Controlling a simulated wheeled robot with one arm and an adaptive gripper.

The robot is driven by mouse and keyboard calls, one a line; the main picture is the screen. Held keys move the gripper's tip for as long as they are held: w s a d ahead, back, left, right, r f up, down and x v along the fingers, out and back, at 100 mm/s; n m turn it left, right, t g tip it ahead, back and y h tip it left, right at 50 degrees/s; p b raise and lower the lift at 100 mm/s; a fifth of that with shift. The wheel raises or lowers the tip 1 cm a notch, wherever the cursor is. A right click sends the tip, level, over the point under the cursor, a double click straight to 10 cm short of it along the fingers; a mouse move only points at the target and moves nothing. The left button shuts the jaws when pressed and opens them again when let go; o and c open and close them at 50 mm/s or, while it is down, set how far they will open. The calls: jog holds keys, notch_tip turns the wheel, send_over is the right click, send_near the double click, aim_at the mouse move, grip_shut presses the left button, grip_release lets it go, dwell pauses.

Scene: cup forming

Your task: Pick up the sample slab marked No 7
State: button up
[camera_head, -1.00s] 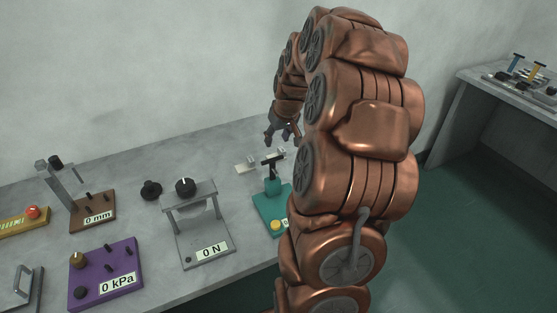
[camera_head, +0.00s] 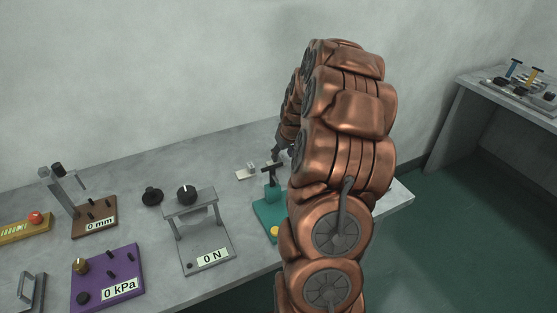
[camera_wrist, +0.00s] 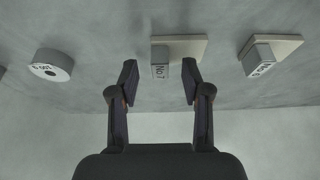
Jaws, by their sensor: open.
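The slab marked No 7 (camera_wrist: 187,45) is a pale square plate with a grey block (camera_wrist: 160,68) on it, and the block's face reads "No 7". In the wrist view it sits at the top centre. My gripper (camera_wrist: 160,82) is open, with one finger on each side of the block in the picture. No contact shows; I cannot tell how much gap is left. In the head view my gripper (camera_head: 282,152) is low over the table's back, partly hidden by my arm. A pale slab (camera_head: 246,173) shows left of it; its mark is unreadable there.
Another slab with a grey block (camera_wrist: 262,57) is to the right in the wrist view, and a round grey weight (camera_wrist: 52,66) to the left. The teal press (camera_head: 270,205) and the 0 N stand (camera_head: 205,245) stand nearer the front.

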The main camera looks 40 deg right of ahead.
jog(key=shift+w+d+f, duration=0.1)
jog(key=shift+w+f, duration=0.2)
jog(key=shift+f, duration=0.25)
jog(key=shift+c, duration=0.4)
grip_shut()
jog(key=shift+r, duration=0.1)
